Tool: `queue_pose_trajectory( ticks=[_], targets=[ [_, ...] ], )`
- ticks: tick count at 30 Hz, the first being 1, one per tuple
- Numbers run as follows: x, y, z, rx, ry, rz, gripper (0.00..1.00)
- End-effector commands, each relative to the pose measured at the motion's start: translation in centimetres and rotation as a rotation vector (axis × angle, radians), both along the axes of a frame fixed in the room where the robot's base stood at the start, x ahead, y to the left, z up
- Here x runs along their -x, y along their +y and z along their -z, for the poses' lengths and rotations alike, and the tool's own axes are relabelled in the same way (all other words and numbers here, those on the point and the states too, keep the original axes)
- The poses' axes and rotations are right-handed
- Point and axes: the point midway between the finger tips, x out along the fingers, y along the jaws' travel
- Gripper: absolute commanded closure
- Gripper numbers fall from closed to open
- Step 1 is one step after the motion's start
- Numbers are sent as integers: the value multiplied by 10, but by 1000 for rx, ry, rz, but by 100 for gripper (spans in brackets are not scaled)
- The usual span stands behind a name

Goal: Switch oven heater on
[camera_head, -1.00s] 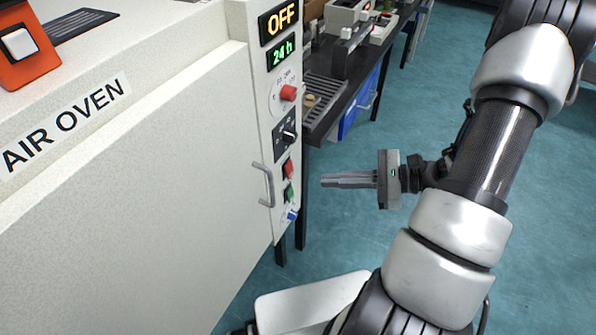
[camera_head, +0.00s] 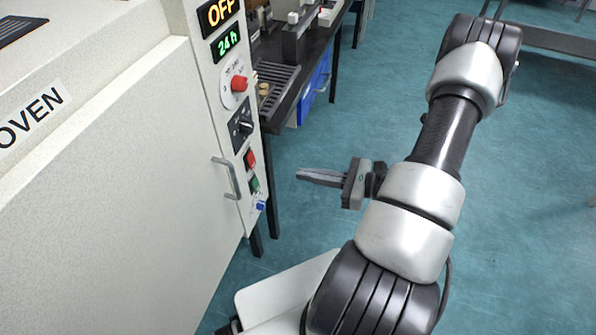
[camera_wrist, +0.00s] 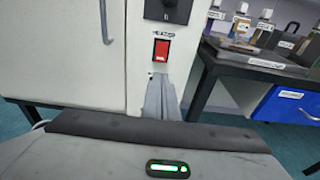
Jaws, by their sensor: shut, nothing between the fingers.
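The air oven (camera_head: 110,170) fills the left of the head view. Its control panel carries an orange "OFF" display (camera_head: 217,12), a green "24 h" display (camera_head: 226,41), a red knob (camera_head: 239,84), a black rotary switch (camera_head: 243,124), a red switch (camera_head: 250,159), a green switch (camera_head: 255,184) and a blue knob (camera_head: 261,205). My gripper (camera_head: 299,173) is shut and empty, to the right of the panel and apart from it, pointing left. In the wrist view a red switch (camera_wrist: 161,50) sits just beyond the fingertips (camera_wrist: 161,78). The fingers hide what lies below it.
A door handle (camera_head: 226,178) sticks out left of the switches. A black bench (camera_head: 318,45) with a blue drawer (camera_head: 318,85) stands behind the oven.

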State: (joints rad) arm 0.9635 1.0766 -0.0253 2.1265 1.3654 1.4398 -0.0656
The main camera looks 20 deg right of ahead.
Motion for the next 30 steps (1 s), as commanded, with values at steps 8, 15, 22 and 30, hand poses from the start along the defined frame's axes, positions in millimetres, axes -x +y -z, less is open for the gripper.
queue_pose_trajectory(
  ticks=[8, 15, 22, 30],
  targets=[
    [-40, 45, 9, -3, 0, -6, 100],
    [-69, 75, 15, -1, 0, -5, 100],
    [-81, 86, 17, -1, 0, -2, 100],
    [-82, 87, 17, -1, -1, -1, 100]
  ],
)
